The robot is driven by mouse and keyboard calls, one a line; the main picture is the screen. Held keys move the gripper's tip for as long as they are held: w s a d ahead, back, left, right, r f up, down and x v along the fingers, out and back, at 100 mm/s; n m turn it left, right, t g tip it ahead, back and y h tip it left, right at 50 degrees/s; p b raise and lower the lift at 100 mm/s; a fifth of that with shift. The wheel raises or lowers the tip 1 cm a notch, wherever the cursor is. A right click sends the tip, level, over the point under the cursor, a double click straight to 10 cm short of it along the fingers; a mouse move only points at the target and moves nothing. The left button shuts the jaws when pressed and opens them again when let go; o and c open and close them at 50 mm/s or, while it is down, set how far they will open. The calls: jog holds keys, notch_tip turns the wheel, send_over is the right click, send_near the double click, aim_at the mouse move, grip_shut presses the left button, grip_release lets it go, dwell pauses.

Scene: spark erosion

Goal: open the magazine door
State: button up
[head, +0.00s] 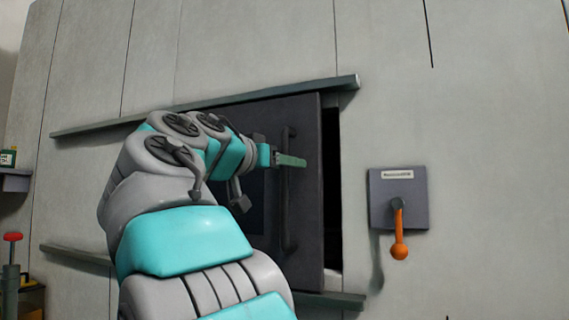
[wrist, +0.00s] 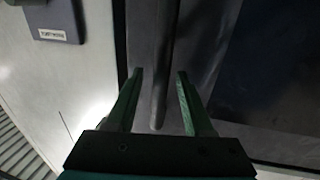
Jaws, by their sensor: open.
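The magazine door (head: 306,220) is a dark grey panel between two horizontal rails in the head view. A narrow black gap shows along its right edge. Its vertical bar handle (head: 288,205) is near that edge. My gripper (head: 301,161) is open at the upper part of the handle. In the wrist view the handle (wrist: 160,95) runs between the two green fingers of my gripper (wrist: 160,74), with space on both sides. I cannot tell how deep the bar sits between them. My arm hides the left part of the door.
A grey box (head: 380,215) with a label and an orange lever (head: 398,240) hanging down is on the wall right of the door. The upper rail (head: 345,83) and lower rail (head: 340,300) stick out. A red-topped device (head: 12,245) stands at far left.

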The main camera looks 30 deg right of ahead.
grip_shut()
dwell(0.3)
dwell(1.1)
